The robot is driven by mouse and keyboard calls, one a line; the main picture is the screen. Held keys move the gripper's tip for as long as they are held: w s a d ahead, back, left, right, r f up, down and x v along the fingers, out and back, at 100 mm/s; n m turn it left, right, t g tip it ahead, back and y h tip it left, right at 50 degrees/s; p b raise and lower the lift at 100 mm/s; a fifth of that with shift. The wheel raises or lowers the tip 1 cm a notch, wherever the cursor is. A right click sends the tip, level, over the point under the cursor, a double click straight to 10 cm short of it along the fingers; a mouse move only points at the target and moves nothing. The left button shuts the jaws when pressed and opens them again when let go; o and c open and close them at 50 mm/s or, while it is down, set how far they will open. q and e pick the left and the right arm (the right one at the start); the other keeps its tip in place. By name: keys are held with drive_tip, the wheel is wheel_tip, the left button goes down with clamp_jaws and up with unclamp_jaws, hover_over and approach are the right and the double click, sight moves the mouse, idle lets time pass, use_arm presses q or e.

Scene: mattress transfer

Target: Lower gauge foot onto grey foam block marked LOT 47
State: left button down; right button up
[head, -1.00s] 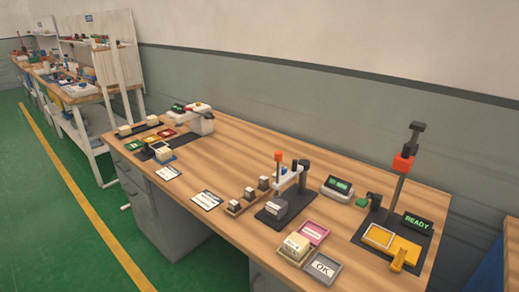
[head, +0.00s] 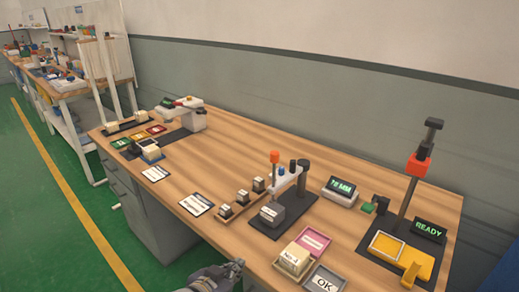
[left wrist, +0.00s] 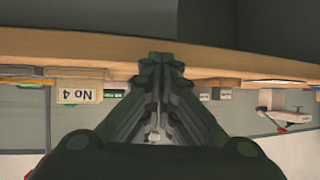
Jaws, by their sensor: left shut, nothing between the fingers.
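A grey block (head: 271,214) with a small white label, too small to read, sits on the dark base of the gauge stand (head: 283,228). The gauge's upright plunger with an orange-red knob (head: 274,157) stands over the block, carried by a white arm. I cannot tell whether its foot touches the block. My left gripper (head: 238,264) is at the bottom edge in the head view, left of and nearer than the gauge, by the table's front edge. It is shut and empty; its closed fingers show in the left wrist view (left wrist: 160,60). My right gripper is not in view.
A cream block marked No 4 (head: 295,257) sits in a tray beside a pink tray (head: 311,241) and an OK tray (head: 325,281). Several small blocks (head: 242,197) line a rack left of the gauge. A display (head: 340,191) and a READY station (head: 430,231) stand right.

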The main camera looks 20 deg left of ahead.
use_arm(q)
drive_tip(key=w+a+r+t+h, duration=0.1)
drive_tip(key=w+r+t, duration=0.25)
drive_tip(key=r, duration=0.45)
drive_tip(key=w+r+t+h, duration=0.2)
drive_tip(key=w+r, duration=0.3)
drive_tip(key=r, duration=0.2)
wheel_tip(320, 180, up, 15)
drive_tip(key=m+t+h+p, duration=0.2)
drive_tip(key=t+h, duration=0.1)
hover_over(271, 155)
drive_tip(key=s, duration=0.2)
drive_tip(key=f, duration=0.4)
drive_tip(key=shift+w+a+f, duration=0.15)
drive_tip(key=shift+w+f, duration=0.05)
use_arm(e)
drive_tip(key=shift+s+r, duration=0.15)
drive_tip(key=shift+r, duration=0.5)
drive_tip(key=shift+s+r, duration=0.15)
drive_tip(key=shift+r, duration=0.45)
use_arm(q)
drive_tip(key=shift+f+b, duration=0.55)
drive_tip(key=shift+f, duration=1)
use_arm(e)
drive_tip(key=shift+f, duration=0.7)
use_arm(q)
drive_tip(key=shift+r, duration=0.15)
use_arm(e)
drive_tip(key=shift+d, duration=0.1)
